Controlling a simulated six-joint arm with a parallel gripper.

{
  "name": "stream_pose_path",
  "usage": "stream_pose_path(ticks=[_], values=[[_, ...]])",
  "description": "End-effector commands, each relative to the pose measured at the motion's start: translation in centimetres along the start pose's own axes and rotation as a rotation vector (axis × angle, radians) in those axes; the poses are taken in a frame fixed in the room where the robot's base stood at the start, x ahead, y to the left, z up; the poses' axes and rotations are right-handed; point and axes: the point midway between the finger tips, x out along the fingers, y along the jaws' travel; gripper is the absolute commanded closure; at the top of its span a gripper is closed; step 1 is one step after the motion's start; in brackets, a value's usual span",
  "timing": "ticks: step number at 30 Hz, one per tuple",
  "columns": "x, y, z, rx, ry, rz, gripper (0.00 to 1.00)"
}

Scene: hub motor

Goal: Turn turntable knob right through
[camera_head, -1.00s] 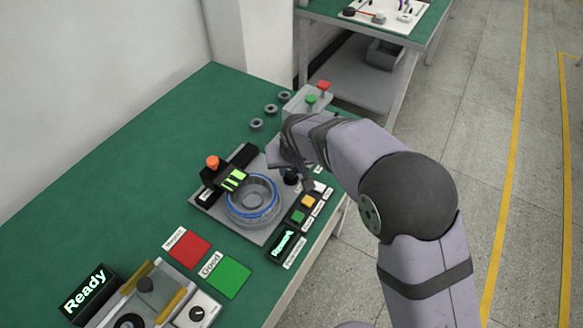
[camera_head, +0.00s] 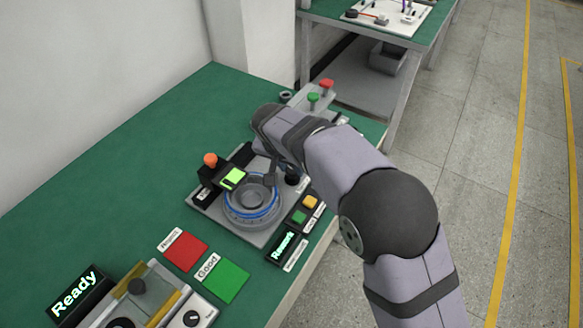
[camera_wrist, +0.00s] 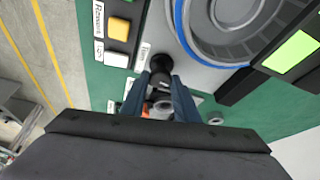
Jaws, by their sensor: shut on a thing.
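The turntable (camera_head: 250,200) is a grey round hub with a blue ring, set on a grey plate on the green bench. Its black knob (camera_head: 292,176) stands on the plate, right of the hub in the head view. In the wrist view the knob (camera_wrist: 160,63) sits between the tips of my gripper (camera_wrist: 160,78), which is shut on it. The hub (camera_wrist: 235,20) shows at the top of that view. My arm hides most of the gripper in the head view.
A lit green display (camera_head: 232,179) and an orange button (camera_head: 210,160) stand left of the hub. Yellow (camera_head: 310,202) and green (camera_head: 299,216) buttons and a "Rework" display (camera_head: 283,247) lie in front right. Red (camera_head: 183,251) and green (camera_head: 226,281) pads lie nearer.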

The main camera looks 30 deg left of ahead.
Motion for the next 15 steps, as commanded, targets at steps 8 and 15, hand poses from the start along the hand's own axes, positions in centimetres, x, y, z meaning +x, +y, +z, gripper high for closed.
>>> stream_pose_path(ticks=[8, 15], values=[[-0.04, -0.01, -0.03, 0.008, 0.000, 0.003, 0.95], [-0.04, -0.01, -0.03, 0.007, 0.000, 0.003, 0.55]])
